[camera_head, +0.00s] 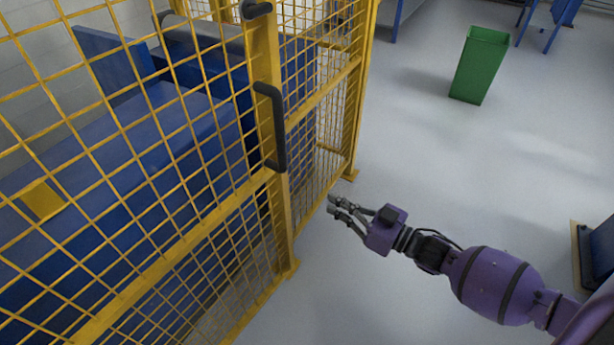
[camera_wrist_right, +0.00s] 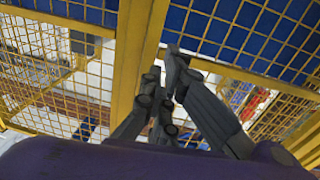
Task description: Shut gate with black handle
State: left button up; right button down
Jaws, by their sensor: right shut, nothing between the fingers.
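The yellow mesh gate (camera_head: 279,215) stands at the left of the head view, with a black handle (camera_head: 275,127) upright on its edge post. My right gripper (camera_head: 332,205) is shut and empty, to the right of the gate post and lower in the picture than the handle. In the right wrist view, my right gripper (camera_wrist_right: 172,62) points toward a yellow post (camera_wrist_right: 136,60) and mesh. The handle cannot be made out in the wrist view. I cannot tell from these frames whether the gate is fully closed. My left gripper is not in view.
Blue machinery (camera_head: 150,150) lies behind the yellow mesh. Another mesh panel (camera_head: 340,100) runs back beside the gate post. A green bin (camera_head: 480,65) stands on the grey floor at the back right.

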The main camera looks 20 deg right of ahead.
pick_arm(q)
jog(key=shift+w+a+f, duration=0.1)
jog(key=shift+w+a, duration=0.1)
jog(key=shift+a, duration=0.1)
pick_arm(e)
jog(key=x, duration=1.4)
jog(key=shift+a, duration=0.2)
jog(key=shift+w+r, duration=0.1)
jog(key=shift+w, duration=0.05)
